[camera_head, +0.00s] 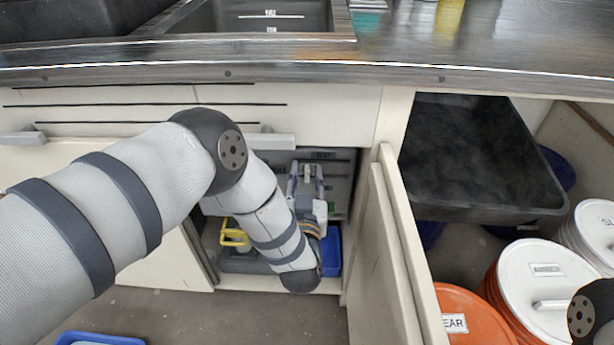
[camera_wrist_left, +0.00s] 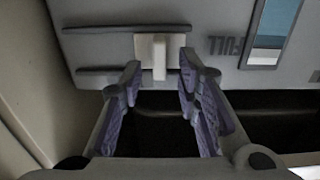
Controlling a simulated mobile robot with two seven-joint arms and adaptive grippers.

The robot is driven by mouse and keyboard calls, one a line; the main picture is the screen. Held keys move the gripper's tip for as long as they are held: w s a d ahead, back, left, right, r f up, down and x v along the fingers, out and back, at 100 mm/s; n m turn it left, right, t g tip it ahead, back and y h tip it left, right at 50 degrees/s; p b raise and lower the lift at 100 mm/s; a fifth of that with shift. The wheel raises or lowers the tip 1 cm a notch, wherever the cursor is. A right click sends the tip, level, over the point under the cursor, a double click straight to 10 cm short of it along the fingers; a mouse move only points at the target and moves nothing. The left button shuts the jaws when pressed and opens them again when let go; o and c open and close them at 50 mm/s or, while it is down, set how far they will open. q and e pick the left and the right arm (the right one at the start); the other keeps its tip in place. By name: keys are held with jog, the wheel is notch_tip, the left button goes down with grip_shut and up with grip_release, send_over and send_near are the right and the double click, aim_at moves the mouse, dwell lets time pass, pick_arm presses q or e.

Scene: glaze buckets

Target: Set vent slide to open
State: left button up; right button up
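The vent slide is a small pale tab on a plate, on a grey panel inside the open cabinet below the counter. In the left wrist view the slide (camera_wrist_left: 159,58) sits on a horizontal track between dark slots. In the head view the slide (camera_head: 307,172) is small, below a dark label too small to read. My left gripper (camera_head: 306,183) reaches into the cabinet in front of it. In the left wrist view the gripper (camera_wrist_left: 159,75) is open, one finger on each side of the tab, with gaps visible. My right gripper is out of view.
An open cabinet door (camera_head: 388,250) stands right of my left arm. A yellow-handled item (camera_head: 233,236) and a blue container (camera_head: 331,250) sit low in the cabinet. Lidded buckets (camera_head: 545,275) and a dark basin (camera_head: 480,150) are at right. The counter edge (camera_head: 300,72) runs above.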

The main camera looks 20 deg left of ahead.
aim_at(330, 164)
pick_arm(q)
jog(key=shift+w, duration=0.2)
grip_shut()
jog(key=d, duration=0.2)
jog(key=w+d+b, duration=0.1)
jog(key=d, duration=0.1)
jog(key=shift+w+d, duration=0.1)
jog(key=shift+d, duration=0.25)
grip_release()
